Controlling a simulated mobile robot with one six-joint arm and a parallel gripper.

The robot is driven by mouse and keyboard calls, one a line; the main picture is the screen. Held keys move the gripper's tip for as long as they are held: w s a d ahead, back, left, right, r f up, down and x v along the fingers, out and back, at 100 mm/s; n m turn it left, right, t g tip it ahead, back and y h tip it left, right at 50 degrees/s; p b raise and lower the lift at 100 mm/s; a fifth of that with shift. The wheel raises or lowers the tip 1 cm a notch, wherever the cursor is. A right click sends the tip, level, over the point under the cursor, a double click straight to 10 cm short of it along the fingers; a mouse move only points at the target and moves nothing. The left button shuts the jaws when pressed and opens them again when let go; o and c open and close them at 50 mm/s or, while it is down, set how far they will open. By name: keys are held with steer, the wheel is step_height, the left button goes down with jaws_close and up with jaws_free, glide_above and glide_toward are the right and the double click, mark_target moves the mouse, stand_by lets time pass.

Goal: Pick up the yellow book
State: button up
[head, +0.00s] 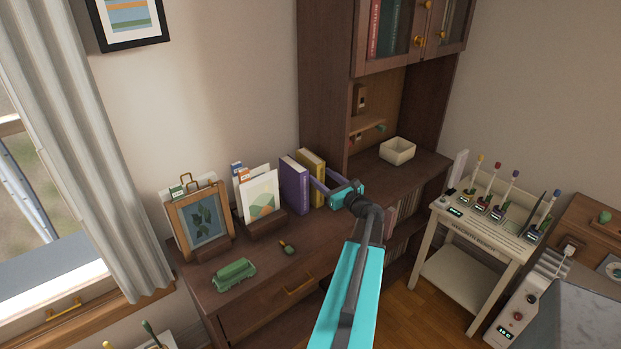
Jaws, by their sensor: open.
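The yellow book (313,163) stands upright on the dark wooden cabinet top, beside a purple book (295,184) on its left. Only its spine and upper part show clearly; its lower part is partly hidden by my gripper. My gripper (319,183) reaches in from the right with its purple-grey fingers apart, at the yellow book. One finger passes in front of the book's near side; whether either finger touches it, I cannot tell.
Left of the books stand a card holder (262,226) and a framed leaf picture (203,221). A green object (234,273) lies near the cabinet's front edge. A cream bin (397,151) stands right of my gripper, with a tall hutch (325,80) behind.

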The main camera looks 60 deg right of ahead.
steer(key=shift+r+p+x, duration=0.15)
steer(key=shift+p+x, duration=0.45)
steer(key=shift+x, duration=0.25)
steer(key=shift+r+p+x, duration=0.15)
steer(key=shift+p+x, duration=0.4)
steer(key=shift+x, duration=1.2)
steer(key=shift+f, duration=0.15)
jaws_close()
